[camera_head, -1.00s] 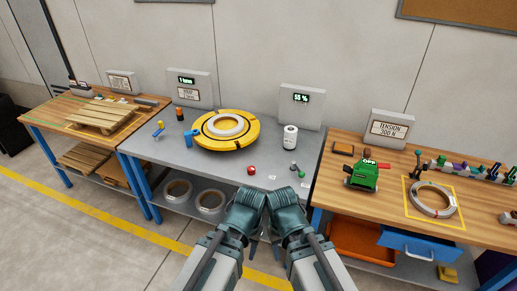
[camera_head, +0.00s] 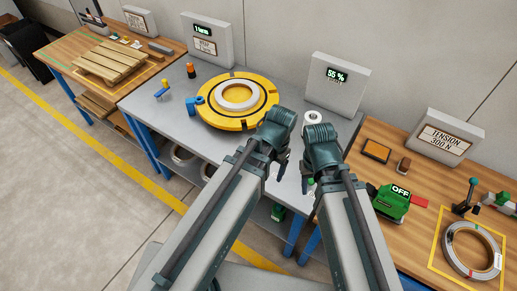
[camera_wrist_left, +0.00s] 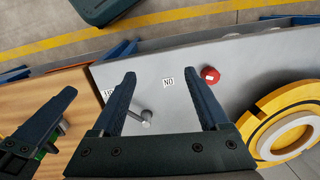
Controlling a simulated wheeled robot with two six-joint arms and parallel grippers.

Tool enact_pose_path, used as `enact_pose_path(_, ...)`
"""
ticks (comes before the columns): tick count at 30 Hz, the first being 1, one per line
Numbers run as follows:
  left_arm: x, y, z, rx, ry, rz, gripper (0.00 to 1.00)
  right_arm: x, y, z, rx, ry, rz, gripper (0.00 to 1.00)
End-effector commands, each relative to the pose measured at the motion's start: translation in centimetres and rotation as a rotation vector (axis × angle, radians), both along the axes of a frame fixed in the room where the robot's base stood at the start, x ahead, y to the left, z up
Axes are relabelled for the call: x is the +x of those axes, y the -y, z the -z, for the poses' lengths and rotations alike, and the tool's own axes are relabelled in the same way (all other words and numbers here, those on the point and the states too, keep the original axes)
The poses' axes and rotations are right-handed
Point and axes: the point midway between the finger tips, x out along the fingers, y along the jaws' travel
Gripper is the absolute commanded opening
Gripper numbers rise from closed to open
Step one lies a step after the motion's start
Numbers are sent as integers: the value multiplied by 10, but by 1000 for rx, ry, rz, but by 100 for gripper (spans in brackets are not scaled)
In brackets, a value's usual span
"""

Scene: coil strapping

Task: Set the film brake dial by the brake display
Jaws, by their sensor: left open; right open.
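The brake display (camera_head: 337,76) is a grey box reading "55 %" in green, at the back right of the grey table. Below it, the white film roll (camera_head: 312,117) shows only its top behind my right gripper. My left gripper (camera_head: 281,168) and right gripper (camera_head: 308,180) are both over the front right of this table, open and empty. In the left wrist view, a small grey knob with a stem (camera_wrist_left: 146,118) lies between my left gripper's open fingers (camera_wrist_left: 163,83), apart from both. I cannot tell whether it is the brake dial. My right gripper is at lower left there.
A yellow turntable (camera_head: 213,112) with a pale coil stands left of my grippers. The wooden bench at right holds a green "OFF" tool (camera_head: 392,202) and a coil (camera_head: 472,250).

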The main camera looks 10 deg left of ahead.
Motion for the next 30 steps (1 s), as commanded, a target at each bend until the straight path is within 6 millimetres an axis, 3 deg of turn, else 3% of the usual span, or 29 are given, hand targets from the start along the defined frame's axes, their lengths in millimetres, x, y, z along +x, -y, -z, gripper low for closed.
enact_pose_path(1,29,-13,-6,-14,-3,38,78,0,0,-7,0,0,0,50)
enact_pose_path(3,55,-31,-10,-36,-3,107,78,0,0,-11,0,0,0,50)
enact_pose_path(9,101,-76,-16,-76,7,264,78,0,0,-17,0,0,0,50)
enact_pose_path(13,110,-87,-17,-84,12,307,78,0,0,-18,0,0,0,50)
enact_pose_path(20,109,-87,-13,-84,12,314,78,0,0,-14,0,0,0,50)
enact_pose_path(30,109,-87,17,-84,11,312,78,0,0,16,0,0,0,50)
